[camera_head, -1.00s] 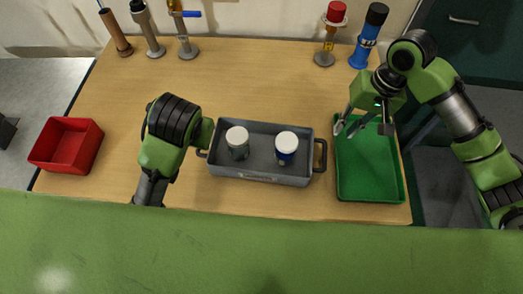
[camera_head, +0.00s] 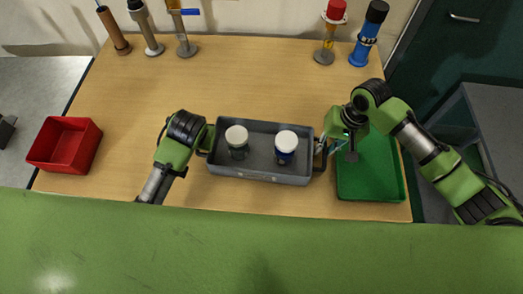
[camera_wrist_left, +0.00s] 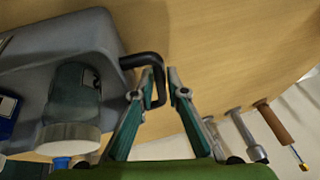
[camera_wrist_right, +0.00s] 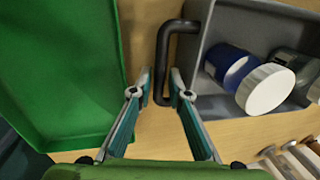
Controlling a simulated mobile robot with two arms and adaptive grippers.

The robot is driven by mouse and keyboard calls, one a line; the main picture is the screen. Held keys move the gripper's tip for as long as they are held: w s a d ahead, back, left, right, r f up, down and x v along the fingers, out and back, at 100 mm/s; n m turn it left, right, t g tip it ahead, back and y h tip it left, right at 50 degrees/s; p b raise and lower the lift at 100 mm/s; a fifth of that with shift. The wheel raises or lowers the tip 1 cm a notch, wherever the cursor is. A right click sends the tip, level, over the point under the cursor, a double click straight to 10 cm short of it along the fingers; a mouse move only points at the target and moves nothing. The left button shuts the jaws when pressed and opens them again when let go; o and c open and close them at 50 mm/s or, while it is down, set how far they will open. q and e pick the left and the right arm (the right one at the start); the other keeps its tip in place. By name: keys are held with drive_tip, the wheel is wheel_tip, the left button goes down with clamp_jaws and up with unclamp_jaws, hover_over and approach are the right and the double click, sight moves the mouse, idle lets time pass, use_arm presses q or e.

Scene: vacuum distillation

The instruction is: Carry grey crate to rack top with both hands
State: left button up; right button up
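The grey crate (camera_head: 262,178) sits on the wooden table, with a black handle at each end. In it stand a dark green jar (camera_head: 237,142) and a blue jar (camera_head: 286,147), both white-lidded. My left gripper (camera_wrist_left: 161,76) is open at the crate's left handle (camera_wrist_left: 141,60), the bar between its fingertips. My right gripper (camera_wrist_right: 159,76) is open with the right handle (camera_wrist_right: 163,60) between its fingertips. In the head view my left wrist hides the left fingers; the right gripper (camera_head: 326,147) shows beside the crate. I cannot identify the rack for sure.
A green tray (camera_head: 372,190) lies just right of the crate, under my right gripper. A red bin (camera_head: 66,145) stands at the left. Several upright tools line the back edge, including a blue one (camera_head: 368,35). A grey surface (camera_head: 497,125) shows at far right.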

use_arm(q)
drive_tip(key=shift+w+f, duration=0.1)
drive_tip(key=shift+f, duration=0.1)
use_arm(e)
drive_tip(key=shift+f, duration=0.25)
use_arm(q)
clamp_jaws()
use_arm(e)
clamp_jaws()
use_arm(q)
drive_tip(key=shift+w+r, duration=0.1)
drive_tip(key=shift+r, duration=0.05)
use_arm(e)
drive_tip(key=shift+w+r, duration=0.1)
drive_tip(key=shift+r, duration=0.05)
